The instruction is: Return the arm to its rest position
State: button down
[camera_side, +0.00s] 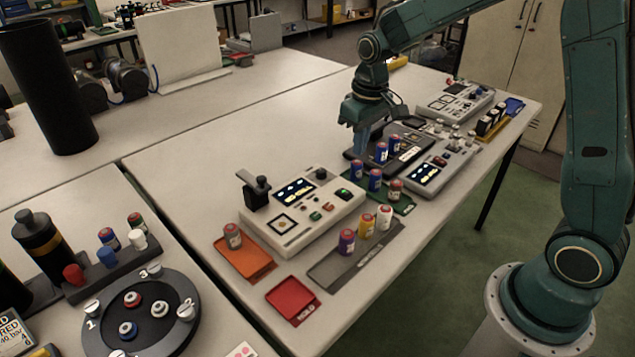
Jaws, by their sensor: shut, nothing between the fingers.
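My gripper (362,140) hangs from my teal arm over the far half of the white table (215,165). It points down, with its fingers close together at the left edge of a dark tray (412,152). Nothing shows between the fingers. Two blue cylinders (381,152) stand on the dark tray just right of the fingertips. Whether the fingertips touch the tray or hover over it, I cannot tell.
A control box with a screen (300,213) stands left of my gripper, and another (437,170) right. Several small cylinders (375,180) stand on a green mat, others on a grey tray (340,262). An orange tray (262,265), red tray (292,297) and round turntable (170,338) lie nearer.

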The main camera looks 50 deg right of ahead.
jog(key=s+a+r+t, duration=0.2)
jog(key=s+r, duration=0.8)
jog(key=s, duration=0.1)
jog(key=s+a+r+t, duration=0.1)
jog(key=s+r+t, duration=0.1)
jog(key=s, duration=1.1)
jog(key=shift+s+a+t, duration=0.15)
jog(key=shift+a+t, duration=0.15)
jog(key=shift+a, duration=0.1)
jog(key=shift+r, duration=0.1)
jog(key=w+d+g, duration=0.2)
jog(key=w+g, duration=0.2)
jog(key=w, duration=1.3)
jog(key=w+d+f+g, duration=0.3)
jog(key=w+f, duration=0.9)
jog(key=w, duration=0.1)
